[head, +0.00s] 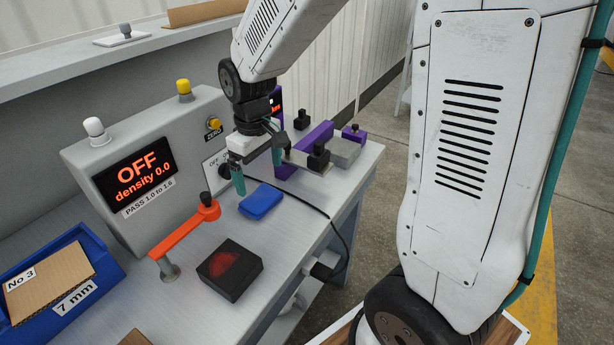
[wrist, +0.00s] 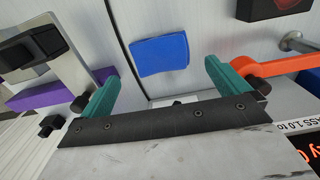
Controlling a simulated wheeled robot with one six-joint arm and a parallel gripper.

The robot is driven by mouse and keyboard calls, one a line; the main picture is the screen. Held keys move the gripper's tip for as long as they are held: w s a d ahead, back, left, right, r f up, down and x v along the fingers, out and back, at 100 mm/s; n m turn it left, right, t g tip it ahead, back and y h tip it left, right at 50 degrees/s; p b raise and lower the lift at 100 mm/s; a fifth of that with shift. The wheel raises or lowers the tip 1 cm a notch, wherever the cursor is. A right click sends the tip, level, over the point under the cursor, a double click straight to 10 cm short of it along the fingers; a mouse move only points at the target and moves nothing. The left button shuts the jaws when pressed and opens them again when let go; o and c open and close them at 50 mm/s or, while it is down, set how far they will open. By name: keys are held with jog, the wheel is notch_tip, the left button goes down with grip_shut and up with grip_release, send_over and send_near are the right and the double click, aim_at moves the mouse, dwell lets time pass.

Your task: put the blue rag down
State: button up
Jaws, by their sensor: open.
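The blue rag (head: 261,200) lies folded on the grey bench top, between the orange lever and the purple fixture. In the wrist view the rag (wrist: 160,54) lies flat, beyond my open fingertips and between their lines. My gripper (head: 257,171) is open and empty, just above and behind the rag in the head view. Its two teal fingers (wrist: 160,82) are spread wide, with nothing between them. The rag and the fingers look apart.
An orange lever (head: 184,230) and a dark block with a red top (head: 229,270) stand nearby. The grey display box (head: 145,165) reads OFF. A purple fixture (head: 305,148) with black knobs is at right. A blue bin (head: 105,262) holds cardboard. A black cable runs along the bench.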

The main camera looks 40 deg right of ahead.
jog(key=s+d+r+m, duration=0.1)
jog(key=s+r, duration=0.3)
jog(key=s, duration=0.3)
jog(key=s+d+r+m, duration=0.1)
jog(key=s+r, duration=0.3)
jog(key=s, duration=0.4)
jog(key=s+r+m+t, duration=0.1)
jog(key=s+r, duration=0.3)
jog(key=s, duration=0.4)
jog(key=shift+d+m, duration=0.4)
jog(key=shift+m, duration=0.3)
